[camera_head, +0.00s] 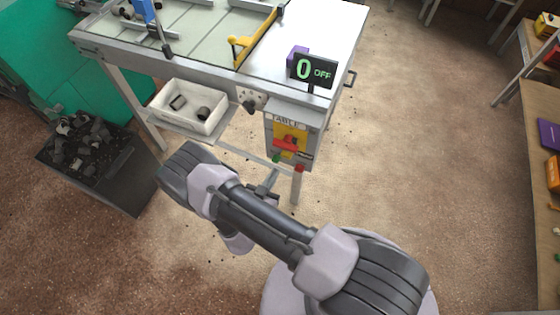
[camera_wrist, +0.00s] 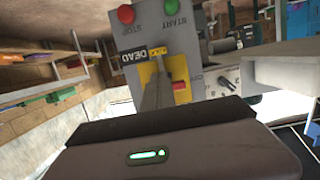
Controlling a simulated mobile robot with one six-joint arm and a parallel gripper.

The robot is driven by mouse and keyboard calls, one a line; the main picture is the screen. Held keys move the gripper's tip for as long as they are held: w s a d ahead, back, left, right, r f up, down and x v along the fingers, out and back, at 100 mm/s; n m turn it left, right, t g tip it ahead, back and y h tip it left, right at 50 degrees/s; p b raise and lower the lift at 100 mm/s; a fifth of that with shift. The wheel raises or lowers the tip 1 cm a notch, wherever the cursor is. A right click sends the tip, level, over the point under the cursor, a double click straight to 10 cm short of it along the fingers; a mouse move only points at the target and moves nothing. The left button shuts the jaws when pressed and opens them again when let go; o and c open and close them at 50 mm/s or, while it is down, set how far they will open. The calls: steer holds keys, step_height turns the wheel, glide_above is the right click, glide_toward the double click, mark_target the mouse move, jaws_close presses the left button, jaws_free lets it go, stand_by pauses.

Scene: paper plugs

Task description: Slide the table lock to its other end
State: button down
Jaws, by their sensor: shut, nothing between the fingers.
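The control box (camera_head: 312,116) on the front of the machine table has a label reading TABLE. Below the label is a yellow plate (camera_head: 297,129) with a red handle (camera_head: 287,143), which looks like the table lock. The wrist view shows the box inverted, with the yellow plate (camera_wrist: 177,67) and the red piece (camera_wrist: 180,86) partly hidden behind my gripper. My gripper (camera_wrist: 152,84) is shut and empty, pointing at the plate. In the head view my gripper (camera_head: 267,184) is just below the box. I cannot tell whether it touches the plate or the red piece.
A red button (camera_wrist: 125,14) marked STOP and a green button (camera_wrist: 171,7) marked START are on the box near my gripper.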

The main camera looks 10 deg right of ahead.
steer(key=b+x, duration=0.2)
steer(key=x, duration=0.7)
steer(key=shift+w+d, duration=0.15)
steer(key=shift+w, duration=0.2)
steer(key=f, duration=0.1)
steer(key=f+b, duration=0.2)
steer(key=shift+s+f, duration=0.15)
steer(key=shift+s, duration=0.1)
